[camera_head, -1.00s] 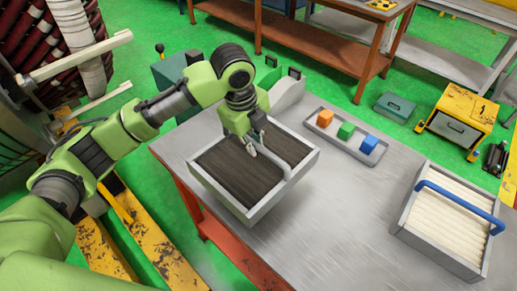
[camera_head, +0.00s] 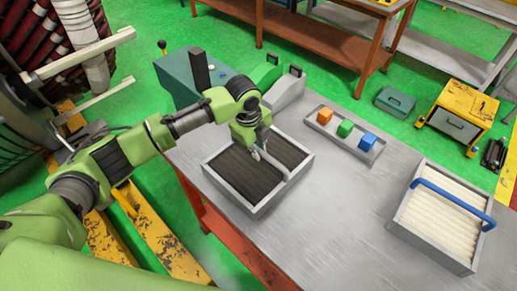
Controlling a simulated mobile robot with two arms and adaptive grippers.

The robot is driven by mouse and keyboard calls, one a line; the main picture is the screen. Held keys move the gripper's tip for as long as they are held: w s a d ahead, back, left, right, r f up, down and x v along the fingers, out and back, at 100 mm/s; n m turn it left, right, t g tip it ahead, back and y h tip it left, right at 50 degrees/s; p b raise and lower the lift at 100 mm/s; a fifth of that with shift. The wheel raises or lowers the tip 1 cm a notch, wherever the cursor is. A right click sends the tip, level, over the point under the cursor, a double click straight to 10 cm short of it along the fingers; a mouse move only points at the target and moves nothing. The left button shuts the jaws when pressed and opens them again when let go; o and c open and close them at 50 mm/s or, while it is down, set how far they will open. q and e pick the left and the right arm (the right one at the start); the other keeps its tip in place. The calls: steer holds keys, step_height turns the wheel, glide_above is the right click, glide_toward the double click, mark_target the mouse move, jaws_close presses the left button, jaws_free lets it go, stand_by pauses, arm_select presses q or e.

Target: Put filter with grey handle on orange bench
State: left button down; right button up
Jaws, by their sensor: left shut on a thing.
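The filter with the grey handle (camera_head: 240,174) is a grey square frame with dark slats and a grey bar across it. It is on or just above the left part of the metal-topped bench (camera_head: 330,225), which has an orange-red frame; I cannot tell whether its underside touches. My left gripper (camera_head: 258,150) is shut on the grey handle, reaching down from above. The gripper and handle hide a little of the slats. My right gripper is not in view.
A filter with a blue handle (camera_head: 444,215) is at the bench's right. A grey tray (camera_head: 345,140) holds orange, green and blue blocks. Two grey and green parts with black handles (camera_head: 290,88) stand behind the filter. A brown-orange bench (camera_head: 300,37) stands behind. The bench's middle is clear.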

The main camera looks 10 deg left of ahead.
mark_target(253, 165)
arm_select(q)
steer(key=shift+w, duration=0.1)
steer(key=c, duration=2.1)
jaws_free()
steer(key=shift+r, duration=0.5)
steer(key=r, duration=0.3)
steer(key=s+a+r+b, duration=0.1)
steer(key=r, duration=0.3)
steer(key=s+r+b, duration=0.1)
steer(key=r, duration=0.3)
steer(key=shift+s+a, duration=0.1)
steer(key=shift+a, duration=0.05)
steer(key=shift+f, duration=0.1)
